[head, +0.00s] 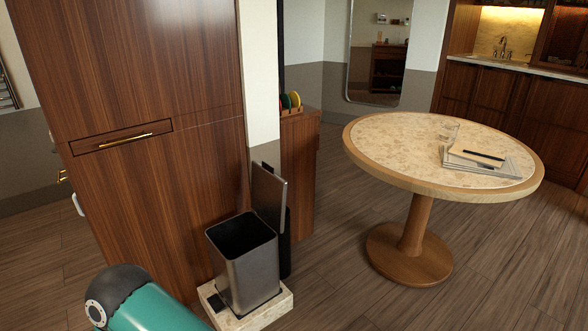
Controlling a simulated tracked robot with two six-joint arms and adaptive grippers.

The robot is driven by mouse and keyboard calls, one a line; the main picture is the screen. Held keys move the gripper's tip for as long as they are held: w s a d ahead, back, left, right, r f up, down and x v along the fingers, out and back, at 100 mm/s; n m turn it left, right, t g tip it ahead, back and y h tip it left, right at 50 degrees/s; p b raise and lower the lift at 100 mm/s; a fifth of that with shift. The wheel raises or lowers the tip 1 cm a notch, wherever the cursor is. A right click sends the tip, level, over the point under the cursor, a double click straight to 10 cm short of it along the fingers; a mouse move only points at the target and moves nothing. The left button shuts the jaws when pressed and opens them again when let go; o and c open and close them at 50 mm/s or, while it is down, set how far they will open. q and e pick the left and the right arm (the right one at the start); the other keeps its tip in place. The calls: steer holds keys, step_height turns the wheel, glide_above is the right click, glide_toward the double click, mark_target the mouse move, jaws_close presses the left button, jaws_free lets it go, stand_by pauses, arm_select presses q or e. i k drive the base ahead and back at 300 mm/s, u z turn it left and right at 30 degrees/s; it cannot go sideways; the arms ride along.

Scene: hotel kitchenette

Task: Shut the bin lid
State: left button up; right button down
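The bin (248,275) is a grey metal, square-mouthed container standing upright in the lower middle of the head view. Its mouth is open and the dark inside shows. The bin lid (268,197) is a flat grey panel standing nearly upright at the bin's back right side, raised clear of the mouth. Part of my own body, a teal link with a dark cap, shows at the bottom left, to the left of the bin. Neither gripper is in view.
The bin stands on a pale stone slab (270,312) beside a tall wooden cabinet (160,190). Wooden floor (335,275) lies open between bin and table.

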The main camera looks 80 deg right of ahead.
mark_target(270, 190)
steer(key=u, duration=2.25)
steer(key=i, duration=0.1)
steer(key=z, duration=4.65)
steer(key=i, duration=1.05)
steer(key=u, duration=0.25)
